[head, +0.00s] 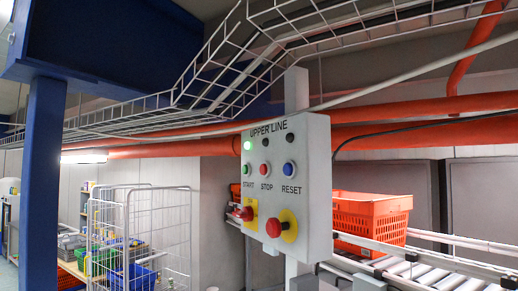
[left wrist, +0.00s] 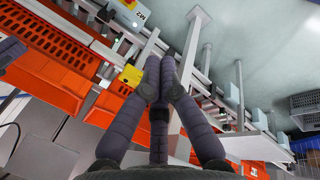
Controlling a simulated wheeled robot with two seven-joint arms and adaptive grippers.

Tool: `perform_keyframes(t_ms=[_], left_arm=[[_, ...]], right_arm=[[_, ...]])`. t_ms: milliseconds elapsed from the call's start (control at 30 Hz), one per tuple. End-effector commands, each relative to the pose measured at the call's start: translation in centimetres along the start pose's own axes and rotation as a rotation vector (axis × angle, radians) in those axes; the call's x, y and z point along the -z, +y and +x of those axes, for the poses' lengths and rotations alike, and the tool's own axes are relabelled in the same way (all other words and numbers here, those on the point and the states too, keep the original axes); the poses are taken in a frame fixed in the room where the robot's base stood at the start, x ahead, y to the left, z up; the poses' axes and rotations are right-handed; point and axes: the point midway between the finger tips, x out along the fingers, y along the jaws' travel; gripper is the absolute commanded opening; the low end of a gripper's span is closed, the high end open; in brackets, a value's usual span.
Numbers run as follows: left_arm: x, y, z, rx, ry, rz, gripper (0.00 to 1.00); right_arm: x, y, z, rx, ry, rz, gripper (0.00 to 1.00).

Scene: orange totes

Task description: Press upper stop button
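In the head view, a light grey control box (head: 308,190) labelled UPPER LINE is mounted on a post at the middle. Its red STOP button (head: 265,169) sits between the green START button (head: 247,170) and the blue RESET button (head: 289,168). The green lamp (head: 249,145) above START is lit; the other two lamps are dark. Two red mushroom buttons on yellow plates are lower, a left one (head: 246,213) and a right one (head: 273,228). My left gripper (left wrist: 160,62) shows only in the left wrist view, its dark fingertips together, holding nothing visible. My right gripper is in neither view.
An orange tote (head: 372,212) stands on the roller conveyor (head: 440,278) behind the box. A wire cage trolley (head: 155,220) stands at the left, beyond a blue column (head: 43,190). A wire cable tray (head: 215,75) and orange pipes (head: 430,107) run overhead.

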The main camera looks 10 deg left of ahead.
Motion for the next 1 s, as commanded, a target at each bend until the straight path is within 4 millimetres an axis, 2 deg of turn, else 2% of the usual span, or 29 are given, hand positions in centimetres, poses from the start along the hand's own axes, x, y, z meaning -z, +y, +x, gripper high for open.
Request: perform_keyframes(t_ms=[33, 167, 400, 667, 1000], left_arm=[[0.8, 0.6, -1.9, 0.001, 0.016, 0.002, 0.00], [3.3, 1.6, -4.8, 0.005, 0.063, 0.009, 0.00], [10.0, 4.1, -11.1, 0.010, 0.197, 0.035, 0.00], [17.8, 7.0, -17.8, 0.004, 0.363, 0.069, 0.00], [26.7, 11.8, -27.8, -0.024, 0.588, 0.109, 0.00]], right_arm=[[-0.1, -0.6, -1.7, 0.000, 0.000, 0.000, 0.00], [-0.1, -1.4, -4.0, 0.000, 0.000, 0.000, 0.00], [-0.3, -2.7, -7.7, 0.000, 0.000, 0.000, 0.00], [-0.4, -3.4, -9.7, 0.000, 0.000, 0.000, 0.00], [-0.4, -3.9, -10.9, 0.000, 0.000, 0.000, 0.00]])
